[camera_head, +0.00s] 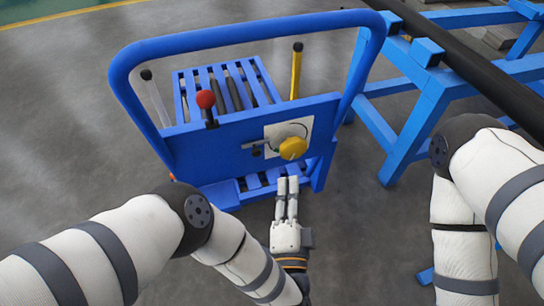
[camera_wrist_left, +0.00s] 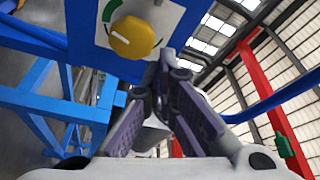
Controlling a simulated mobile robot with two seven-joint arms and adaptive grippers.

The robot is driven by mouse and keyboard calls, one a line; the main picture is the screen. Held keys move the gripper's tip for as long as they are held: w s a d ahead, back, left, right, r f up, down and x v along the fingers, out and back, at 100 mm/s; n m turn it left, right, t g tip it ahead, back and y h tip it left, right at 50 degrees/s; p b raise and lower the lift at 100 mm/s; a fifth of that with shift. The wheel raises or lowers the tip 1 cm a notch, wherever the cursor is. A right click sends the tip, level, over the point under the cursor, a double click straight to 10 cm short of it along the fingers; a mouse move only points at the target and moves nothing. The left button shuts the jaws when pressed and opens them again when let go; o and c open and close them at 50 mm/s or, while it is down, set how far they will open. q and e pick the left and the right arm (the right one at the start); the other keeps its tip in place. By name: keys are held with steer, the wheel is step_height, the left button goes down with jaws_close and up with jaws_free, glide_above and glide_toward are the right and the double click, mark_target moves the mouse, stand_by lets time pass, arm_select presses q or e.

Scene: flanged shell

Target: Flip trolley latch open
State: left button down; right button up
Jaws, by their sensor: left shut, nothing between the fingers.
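The blue trolley (camera_head: 225,140) stands ahead of me in the head view, with an upright panel facing me. A small grey metal latch (camera_head: 257,148) is on the panel, left of a yellow round knob (camera_head: 292,148) on a white plate (camera_head: 273,133). In the left wrist view the yellow knob (camera_wrist_left: 133,37) is large at the top; a bit of metal shows near the top edge, too little to identify. My left gripper (camera_head: 288,183) is shut and empty, just below the knob. Its fingertips (camera_wrist_left: 165,65) look close to the panel's lower edge. My right gripper is not in view.
A red-ball lever (camera_head: 206,100) stands at the panel's top left. The trolley's tall blue handle (camera_head: 240,36) arches over it. A blue frame stand (camera_head: 420,110) with a dark pipe (camera_head: 470,62) is on the right. Grey floor (camera_head: 60,130) is clear to the left.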

mark_target(287, 147)
arm_select(q)
steer(key=shift+w+r, duration=0.1)
steer(key=shift+r, duration=0.15)
steer(key=w+b, duration=0.1)
steer(key=w, duration=0.2)
steer(key=w+b, duration=0.2)
steer(key=w, duration=0.1)
steer(key=w+r+b, duration=0.1)
steer(key=w, duration=0.3)
steer(key=shift+w+a+r+b, duration=0.1)
steer(key=shift+b, duration=0.25)
steer(key=shift+s+a+f+p, duration=0.1)
steer(key=shift+s+a+f, duration=0.15)
steer(key=shift+a, duration=0.3)
steer(key=shift+s+a+f+p, duration=0.1)
steer(key=shift+s+a+f, duration=0.15)
steer(key=shift+a, duration=0.35)
steer(key=shift+s+a+f+p, duration=0.1)
steer(key=shift+s+a+f, duration=0.15)
steer(key=shift+a, duration=0.3)
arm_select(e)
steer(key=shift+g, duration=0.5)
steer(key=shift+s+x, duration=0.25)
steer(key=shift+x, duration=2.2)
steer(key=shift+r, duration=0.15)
